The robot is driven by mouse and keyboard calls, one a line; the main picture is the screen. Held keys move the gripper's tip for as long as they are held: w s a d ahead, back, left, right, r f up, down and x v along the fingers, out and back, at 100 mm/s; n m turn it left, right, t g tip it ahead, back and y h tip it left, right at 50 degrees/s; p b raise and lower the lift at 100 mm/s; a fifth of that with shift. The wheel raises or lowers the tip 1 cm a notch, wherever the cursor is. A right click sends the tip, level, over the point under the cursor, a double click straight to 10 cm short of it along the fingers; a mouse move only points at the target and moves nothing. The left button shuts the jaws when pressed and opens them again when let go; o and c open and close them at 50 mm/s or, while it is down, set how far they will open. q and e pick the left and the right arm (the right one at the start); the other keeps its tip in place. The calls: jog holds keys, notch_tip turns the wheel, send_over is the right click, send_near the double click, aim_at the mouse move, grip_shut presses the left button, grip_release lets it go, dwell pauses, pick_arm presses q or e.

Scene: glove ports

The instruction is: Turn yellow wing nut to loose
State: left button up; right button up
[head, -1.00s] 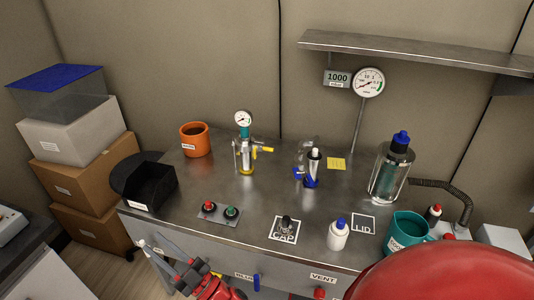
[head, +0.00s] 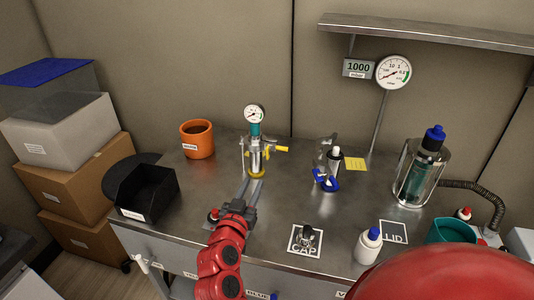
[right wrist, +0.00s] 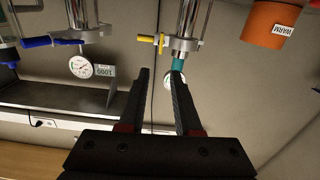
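The yellow wing nut (head: 280,149) sticks out from the right side of an upright metal cylinder (head: 256,158) with a teal neck, a dial gauge on top and a yellow ring at its foot. The wing nut also shows in the right wrist view (right wrist: 151,39), left of the cylinder. My right gripper (head: 252,187) is in front of the cylinder, below the wing nut in the picture. In the right wrist view its two fingers (right wrist: 160,75) are apart with nothing held between them. My left gripper is not in view.
A fitting with a blue handle (head: 325,181) stands right of the cylinder. An orange mug (head: 197,139) and a black bin (head: 147,190) are to the left. A glass jar with a bottle (head: 422,170) stands at the right.

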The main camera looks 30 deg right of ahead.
aim_at(267, 153)
jog(key=p+x, duration=0.2)
jog(key=x, duration=1.3)
jog(key=shift+w+d, duration=0.1)
jog(key=shift+w, duration=0.1)
grip_shut()
